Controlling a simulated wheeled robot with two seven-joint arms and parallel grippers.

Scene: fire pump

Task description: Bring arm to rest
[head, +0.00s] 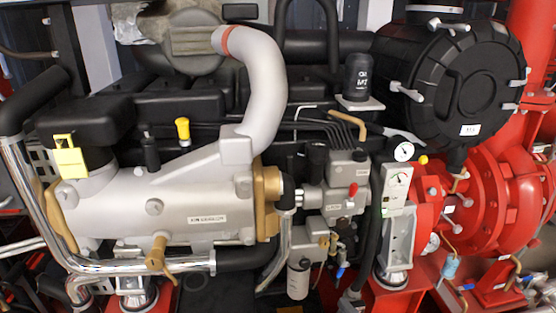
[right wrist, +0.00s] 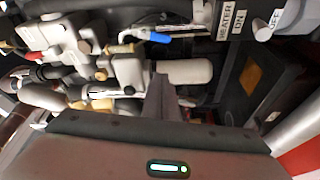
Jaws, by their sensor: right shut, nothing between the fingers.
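My right gripper (right wrist: 160,85) shows in the right wrist view, its dark body across the bottom and its narrow fingers pointing up the picture. The fingers are together with nothing between them. Behind their tips is a pale cylinder (right wrist: 186,72), apparently part of the pump's fittings; I cannot tell how far away it is. I cannot make out either gripper in the head view. My left gripper is not in view.
The head view is filled by a grey and black engine (head: 130,205), a black round housing (head: 450,85) and a red pump (head: 490,200). Pipes and valves stick out in front. The right wrist view shows a blue lever (right wrist: 155,37) and a heater label (right wrist: 232,20).

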